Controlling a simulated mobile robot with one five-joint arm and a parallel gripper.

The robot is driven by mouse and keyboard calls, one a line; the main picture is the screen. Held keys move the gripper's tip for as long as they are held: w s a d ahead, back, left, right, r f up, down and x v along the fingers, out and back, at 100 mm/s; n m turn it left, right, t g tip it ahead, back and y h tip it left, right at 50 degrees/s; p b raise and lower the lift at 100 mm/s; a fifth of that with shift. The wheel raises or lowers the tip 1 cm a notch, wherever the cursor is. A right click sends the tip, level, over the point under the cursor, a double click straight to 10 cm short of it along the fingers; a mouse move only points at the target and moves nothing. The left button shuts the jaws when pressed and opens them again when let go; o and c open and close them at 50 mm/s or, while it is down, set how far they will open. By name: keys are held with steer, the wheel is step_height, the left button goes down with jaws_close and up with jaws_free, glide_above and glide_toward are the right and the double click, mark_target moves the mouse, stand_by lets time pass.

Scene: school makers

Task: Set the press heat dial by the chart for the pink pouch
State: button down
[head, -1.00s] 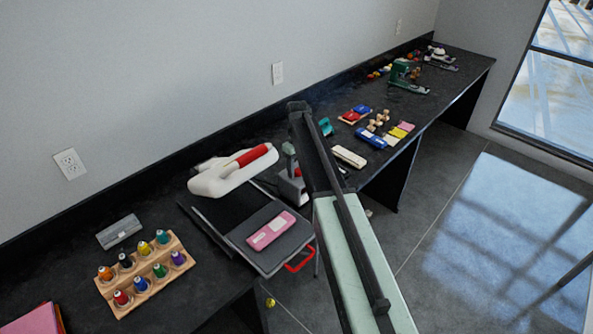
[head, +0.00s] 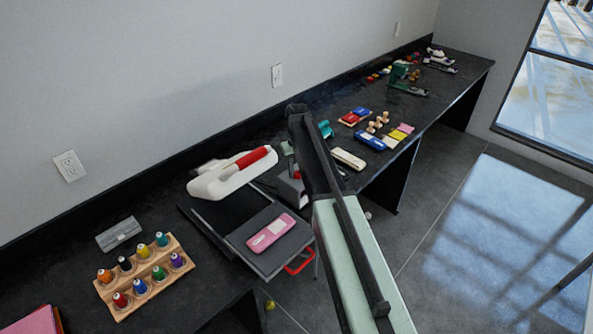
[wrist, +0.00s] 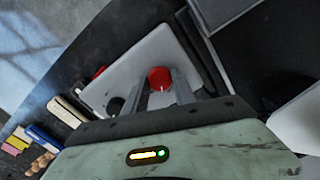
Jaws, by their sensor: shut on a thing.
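The heat press has a white upper body (head: 215,184) with a red lever, and a dark lower plate (head: 258,215) pulled out in front. The pink pouch (head: 270,232) lies flat on that plate. A small grey box (head: 290,190) stands at the press's right side, partly hidden by my arm. In the wrist view, a round red dial (wrist: 159,76) sits on a pale panel (wrist: 128,68). My gripper (wrist: 162,92) is shut on the red dial, a finger on each side. The dial's setting is too small to read. I cannot make out a chart.
A cream block (head: 348,158), a blue case (head: 370,140) and other small items lie to the right. A red handle (head: 299,262) sticks out in front.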

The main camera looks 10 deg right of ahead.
mark_target(297, 172)
steer(key=m, duration=0.3)
steer(key=shift+m, duration=2.1)
steer(key=c, duration=1)
jaws_free()
steer(key=shift+r, duration=0.1)
step_height(297, 172, up, 8)
steer(key=p, duration=0.8)
steer(key=shift+f, duration=0.2)
